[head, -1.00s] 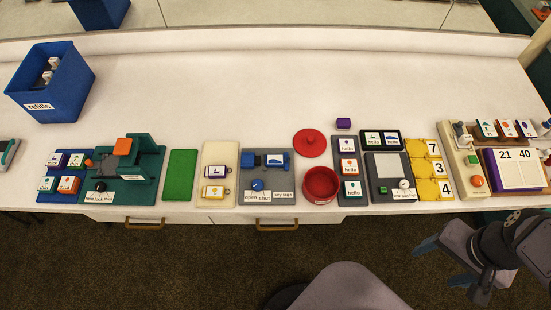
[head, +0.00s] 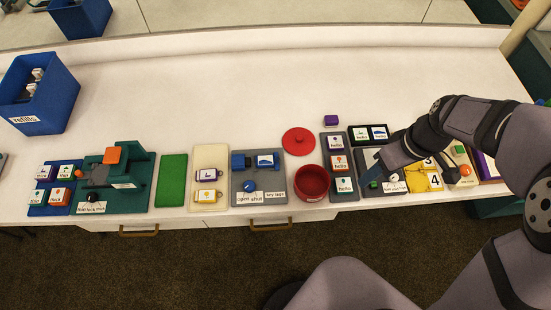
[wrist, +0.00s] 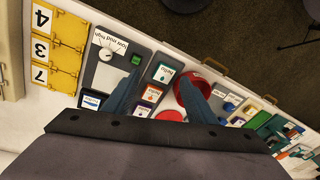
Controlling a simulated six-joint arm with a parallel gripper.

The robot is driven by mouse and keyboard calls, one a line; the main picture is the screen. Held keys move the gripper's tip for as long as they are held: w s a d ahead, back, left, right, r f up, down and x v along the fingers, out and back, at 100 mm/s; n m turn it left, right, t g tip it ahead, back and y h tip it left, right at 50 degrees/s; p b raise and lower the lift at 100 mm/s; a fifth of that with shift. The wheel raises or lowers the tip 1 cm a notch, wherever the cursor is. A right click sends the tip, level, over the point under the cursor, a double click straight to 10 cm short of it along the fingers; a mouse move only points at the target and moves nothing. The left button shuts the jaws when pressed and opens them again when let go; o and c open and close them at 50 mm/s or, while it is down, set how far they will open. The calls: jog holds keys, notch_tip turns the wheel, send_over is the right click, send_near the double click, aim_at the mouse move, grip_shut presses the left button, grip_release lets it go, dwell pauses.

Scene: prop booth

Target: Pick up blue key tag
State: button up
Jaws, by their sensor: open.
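The blue key tag (head: 265,160), white-faced with a blue picture, lies on the grey board (head: 276,182) labelled "key tags", right of a blue block (head: 240,161) and above a blue knob (head: 249,186). The key tag board is partly behind the right finger there, and the tag is too small to make out surely.
A red bowl (head: 312,183) and red lid (head: 299,141) stand between my gripper and the tag board. A cream board (head: 211,155) with purple and yellow tags lies left of it. A blue refills bin (head: 45,100) stands back left.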

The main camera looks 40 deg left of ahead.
jog(key=s+a+f+n+g, duration=0.1)
jog(key=a+f+n, duration=0.1)
jog(key=a+n, duration=0.65)
jog(key=n+g+y, duration=0.1)
jog(key=n, duration=0.5)
send_near(266, 160)
jog(key=shift+d+f+m, duration=0.15)
jog(key=shift+f+m, duration=0.1)
jog(key=shift+a+p+x, duration=0.1)
jog(key=shift+p+x, duration=1)
jog(key=shift+x, duration=0.7)
jog(key=shift+a+p+x, duration=0.15)
jog(key=shift+p+x, duration=0.9)
jog(key=shift+x, duration=0.8)
jog(key=shift+r, duration=0.1)
jog(key=shift+c, duration=0.4)
jog(key=c, duration=1.1)
